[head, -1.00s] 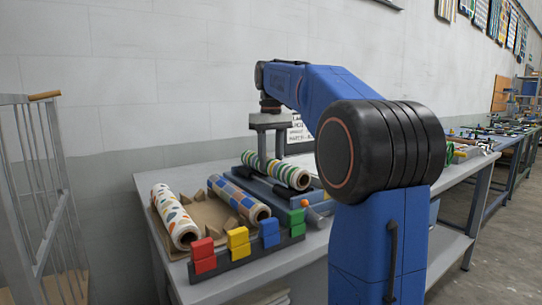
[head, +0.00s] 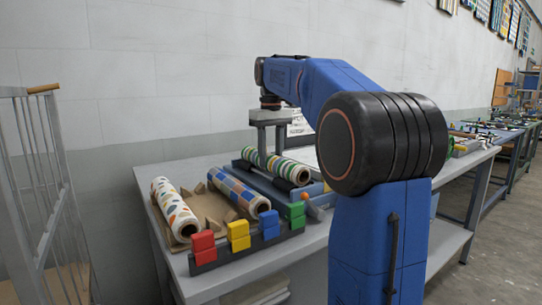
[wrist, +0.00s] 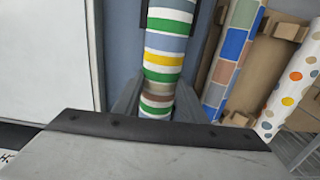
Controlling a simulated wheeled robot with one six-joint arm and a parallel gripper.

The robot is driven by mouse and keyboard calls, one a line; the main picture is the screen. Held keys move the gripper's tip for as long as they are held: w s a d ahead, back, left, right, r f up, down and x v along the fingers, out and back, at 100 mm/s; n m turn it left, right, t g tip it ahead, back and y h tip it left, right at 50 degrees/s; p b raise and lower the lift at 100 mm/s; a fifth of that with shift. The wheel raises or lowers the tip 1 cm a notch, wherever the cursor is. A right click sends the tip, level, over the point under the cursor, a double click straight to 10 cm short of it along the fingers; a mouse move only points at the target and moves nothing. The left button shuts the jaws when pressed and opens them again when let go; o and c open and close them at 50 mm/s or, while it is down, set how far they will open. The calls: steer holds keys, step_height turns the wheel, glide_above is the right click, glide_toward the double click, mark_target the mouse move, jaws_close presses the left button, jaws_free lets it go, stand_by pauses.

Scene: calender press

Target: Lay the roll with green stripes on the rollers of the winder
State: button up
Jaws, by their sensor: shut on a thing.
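The roll with green stripes (head: 272,164) is white with green, yellow and blue bands. My gripper (head: 269,146) is above it, fingers pointing down, shut on the roll. In the wrist view the green-striped roll (wrist: 166,45) runs between the two fingers. The winder (head: 250,175) is the blue unit with dark rollers directly under the roll. The roll lies along it, at or very close to the rollers. I cannot tell if it touches them. The rollers are mostly hidden by the roll.
A checked roll (head: 236,192) and a spotted roll (head: 174,208) lie on a cardboard rack to the left. Red (head: 203,247), yellow (head: 238,236), blue (head: 270,225) and green (head: 296,215) blocks line the table's front. A metal cage stands at far left.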

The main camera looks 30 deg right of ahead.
steer(key=shift+f, duration=0.15)
steer(key=o, duration=1.4)
steer(key=shift+c, duration=0.2)
step_height(320, 180, up, 12)
